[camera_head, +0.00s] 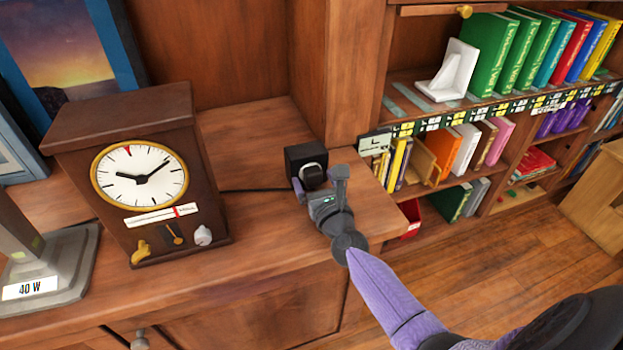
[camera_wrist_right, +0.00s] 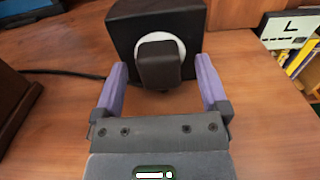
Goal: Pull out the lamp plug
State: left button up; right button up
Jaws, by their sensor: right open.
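The lamp plug (camera_head: 313,175) is a dark block seated in the round white socket of a black outlet box (camera_head: 303,154) on the wooden cabinet top. In the right wrist view the plug (camera_wrist_right: 160,66) stands out from the white ring on the box (camera_wrist_right: 122,30). My right gripper (camera_head: 320,187) is open at the front of the box. Its purple fingers (camera_wrist_right: 162,82) are on either side of the plug, with a gap visible on each side. A black cord (camera_head: 250,189) runs left from the box area behind the clock. My left gripper is not in view.
A brown wooden clock (camera_head: 133,232) stands left of the box. A grey lamp base (camera_head: 70,262) marked 40 W is at the far left. A bookcase with books (camera_head: 487,54) and a white bookend (camera_head: 450,72) is at right. The cabinet top (camera_head: 262,245) in front is clear.

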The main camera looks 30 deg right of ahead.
aim_at(315, 182)
jog(key=shift+w, duration=0.2)
dwell(0.7)
dwell(0.4)
grip_shut()
dwell(0.3)
jog(key=shift+s, duration=0.1)
jog(key=shift+p+v, duration=0.45)
jog(key=shift+v, duration=2.45)
